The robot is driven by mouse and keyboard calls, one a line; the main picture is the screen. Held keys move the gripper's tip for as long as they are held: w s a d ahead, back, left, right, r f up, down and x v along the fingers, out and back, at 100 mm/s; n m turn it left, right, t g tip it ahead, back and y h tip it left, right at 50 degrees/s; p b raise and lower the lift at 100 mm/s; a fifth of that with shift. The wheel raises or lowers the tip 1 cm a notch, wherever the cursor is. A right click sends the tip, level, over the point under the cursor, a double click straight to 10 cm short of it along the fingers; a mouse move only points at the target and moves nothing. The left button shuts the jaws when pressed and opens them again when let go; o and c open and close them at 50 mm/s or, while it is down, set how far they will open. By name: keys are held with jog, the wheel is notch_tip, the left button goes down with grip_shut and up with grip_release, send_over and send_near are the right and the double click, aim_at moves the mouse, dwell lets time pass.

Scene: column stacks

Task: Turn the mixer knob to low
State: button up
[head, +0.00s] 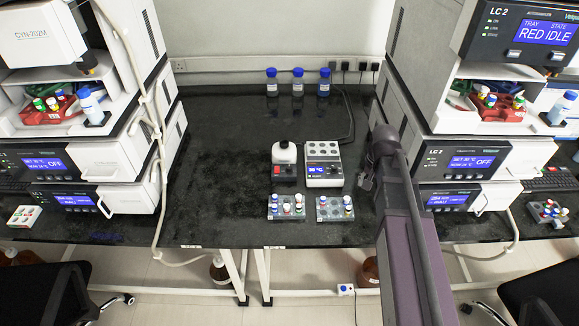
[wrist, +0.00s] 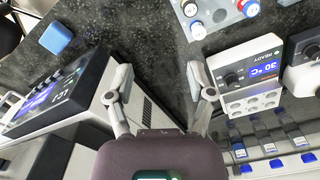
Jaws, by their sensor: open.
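The mixer (head: 285,172) is a small dark-fronted unit with a white rounded top and a red control on its front, in the middle of the bench in the head view. Its knob is too small there to read its setting. In the wrist view the mixer (wrist: 302,76) is cut off at the right edge, with a dark round part on its front. My gripper (wrist: 165,76) is open and empty, fingers wide apart, over the bench to one side of the heater block. It is apart from the mixer. In the head view my arm hides most of it.
A heater block (head: 323,171) reading 30 °C stands right beside the mixer, between it and my gripper. Two vial racks (head: 287,206) (head: 335,208) lie in front. Blue-capped bottles (head: 298,84) stand at the back. Instrument stacks (head: 130,160) flank the bench; its left middle is clear.

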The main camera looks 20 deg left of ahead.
jog(key=w+a+m, duration=0.1)
jog(key=w+a, duration=0.3)
jog(key=a, duration=0.3)
jog(key=w+a+m, duration=0.1)
jog(key=w+a, duration=0.4)
jog(key=a, duration=0.3)
jog(key=r+m+p, duration=0.1)
jog(key=m, duration=0.1)
send_over(289, 167)
jog(key=shift+w+r, duration=0.1)
jog(key=shift+f, duration=0.2)
notch_tip(289, 167, down, 13)
jog(key=b, duration=1.3)
jog(key=shift+f+b, duration=0.2)
jog(key=shift+b, duration=0.2)
grip_shut()
